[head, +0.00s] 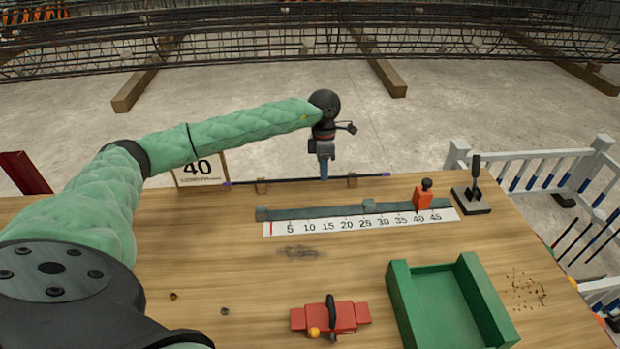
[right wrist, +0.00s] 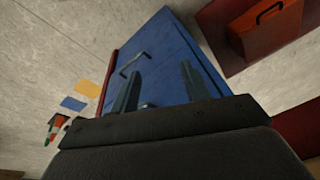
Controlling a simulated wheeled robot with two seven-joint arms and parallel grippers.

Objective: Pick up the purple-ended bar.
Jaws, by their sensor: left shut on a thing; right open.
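In the head view the purple-ended bar (head: 285,181) lies level along the back edge of the wooden table. It is a thin dark bar with a purple tip at each end, at two small wooden blocks. My left gripper (head: 323,172) points down over the bar near its middle, between the two blocks, and is shut on it. I cannot tell whether the bar is lifted off the blocks. In the right wrist view my right gripper (right wrist: 160,88) is open with nothing between its fingers. It is not in the head view.
A ruler strip (head: 360,221) with a grey rail and orange stop (head: 423,199) lies in front of the bar. A "40" sign (head: 198,169) stands behind its left end. A green tray (head: 400,305), red tool (head: 340,317) and black stand (head: 472,200) are on the table. A blue cabinet (right wrist: 160,55) faces my right wrist.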

